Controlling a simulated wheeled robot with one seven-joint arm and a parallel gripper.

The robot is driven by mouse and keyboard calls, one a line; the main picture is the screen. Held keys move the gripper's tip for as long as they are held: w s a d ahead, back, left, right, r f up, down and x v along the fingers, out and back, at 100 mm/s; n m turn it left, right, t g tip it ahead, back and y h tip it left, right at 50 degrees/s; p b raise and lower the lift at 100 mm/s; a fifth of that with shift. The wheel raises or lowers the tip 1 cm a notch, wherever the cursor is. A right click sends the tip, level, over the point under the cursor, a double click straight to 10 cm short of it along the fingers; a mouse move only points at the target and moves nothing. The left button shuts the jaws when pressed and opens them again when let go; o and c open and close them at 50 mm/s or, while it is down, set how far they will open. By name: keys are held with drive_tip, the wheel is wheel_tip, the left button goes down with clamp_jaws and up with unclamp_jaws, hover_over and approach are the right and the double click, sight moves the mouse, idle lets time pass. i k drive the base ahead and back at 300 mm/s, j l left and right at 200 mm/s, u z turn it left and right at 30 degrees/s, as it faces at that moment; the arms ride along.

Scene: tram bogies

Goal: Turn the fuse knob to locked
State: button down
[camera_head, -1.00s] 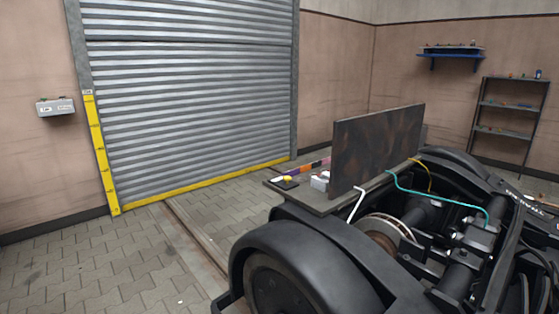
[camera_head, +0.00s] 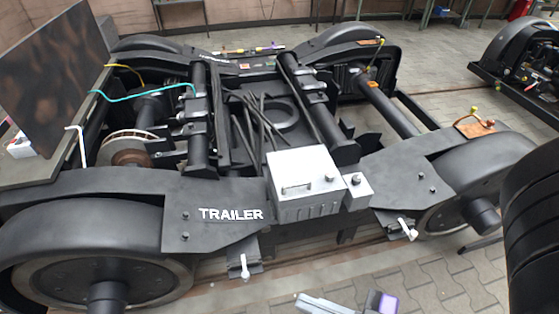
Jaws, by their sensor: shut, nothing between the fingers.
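A light grey box (camera_head: 302,180) with a bar handle sits on the near side frame of the bogie, right of the word TRAILER. A small dark knob (camera_head: 330,178) is on its right part. A smaller grey box (camera_head: 357,192) beside it carries another dark knob (camera_head: 356,179). I cannot tell which of them is the fuse knob, and their markings are too small to read. My gripper (camera_head: 305,299) shows partly at the bottom edge, shut and empty, below and apart from the boxes.
The black bogie frame (camera_head: 225,212) and its wheels fill the middle. White levers (camera_head: 244,266) stick out at its near side. A dark panel (camera_head: 55,85) stands at left. Another bogie (camera_head: 525,60) is at upper right. Paved floor (camera_head: 450,270) is free at lower right.

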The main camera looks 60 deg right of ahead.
sight(330, 176)
drive_tip(key=z, duration=1.3)
drive_tip(key=k+l+u, duration=0.1)
drive_tip(key=l+u, duration=0.15)
drive_tip(key=u, duration=0.15)
drive_tip(key=k+l+u, duration=0.15)
drive_tip(key=u, duration=0.25)
drive_tip(key=l, duration=0.1)
